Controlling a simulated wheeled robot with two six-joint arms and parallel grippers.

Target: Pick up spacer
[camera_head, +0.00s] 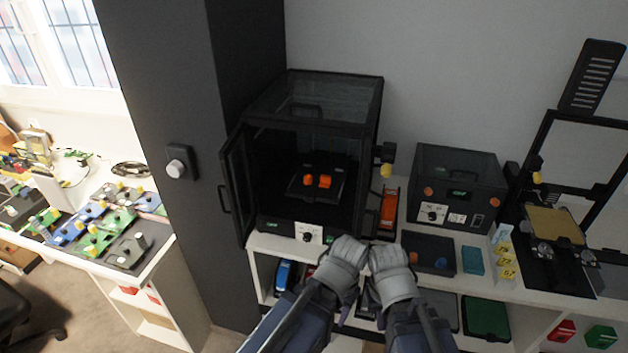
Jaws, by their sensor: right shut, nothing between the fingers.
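Two small orange parts (318,181) sit on the dark bed inside the black enclosed printer (262,224), whose glass door (234,187) stands open to the left. I cannot tell whether either is the spacer. My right gripper (384,250) is shut and empty in front of the shelf unit, below and right of the printer. My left gripper (350,243) is close beside it, to its left; its fingers are too unclear to tell open from shut. Both are apart from the orange parts.
Right of the printer are an orange tool (389,208), a black box machine (455,190), a dark tray (429,253), a teal block (473,260) and an open-frame printer (553,222). A dark pillar (180,110) stands left. A workbench with colored trays (98,236) is farther left.

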